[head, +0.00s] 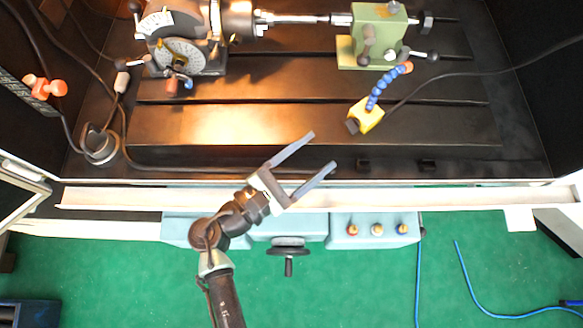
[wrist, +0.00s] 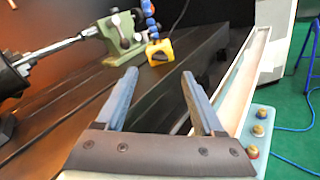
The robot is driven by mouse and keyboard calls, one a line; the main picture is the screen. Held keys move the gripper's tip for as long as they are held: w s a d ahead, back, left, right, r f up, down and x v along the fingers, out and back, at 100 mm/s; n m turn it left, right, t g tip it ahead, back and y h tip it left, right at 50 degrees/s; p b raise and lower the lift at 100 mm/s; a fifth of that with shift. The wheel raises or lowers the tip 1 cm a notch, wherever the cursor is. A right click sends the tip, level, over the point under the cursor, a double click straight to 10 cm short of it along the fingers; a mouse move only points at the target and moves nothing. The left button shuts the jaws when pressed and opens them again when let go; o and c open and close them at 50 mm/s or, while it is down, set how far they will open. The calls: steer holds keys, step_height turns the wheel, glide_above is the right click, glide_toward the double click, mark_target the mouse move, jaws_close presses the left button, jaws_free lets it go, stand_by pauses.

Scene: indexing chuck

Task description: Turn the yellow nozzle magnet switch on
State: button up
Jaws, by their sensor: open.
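The yellow magnet base (head: 366,116) of the nozzle sits on the right part of the dark machine table, with a dark piece at its lower left corner. It also shows in the wrist view (wrist: 159,51), beyond my fingertips. A blue segmented hose (head: 377,88) with an orange tip rises from it toward the green tailstock. My gripper (head: 324,150) is open and empty, over the table's front edge, below and left of the yellow base and apart from it. The open fingers also show in the wrist view (wrist: 158,74). I cannot make out the switch's position.
The green tailstock (head: 376,35) stands behind the nozzle, and the indexing chuck (head: 185,50) is at the back left. A dark cable (head: 440,75) runs right from the base. A pale tray rail (head: 460,195) borders the front. The table left of the base is clear.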

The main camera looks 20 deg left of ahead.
steer(key=v, duration=0.5)
steer(key=shift+s, duration=0.15)
steer(key=shift+c, duration=0.2)
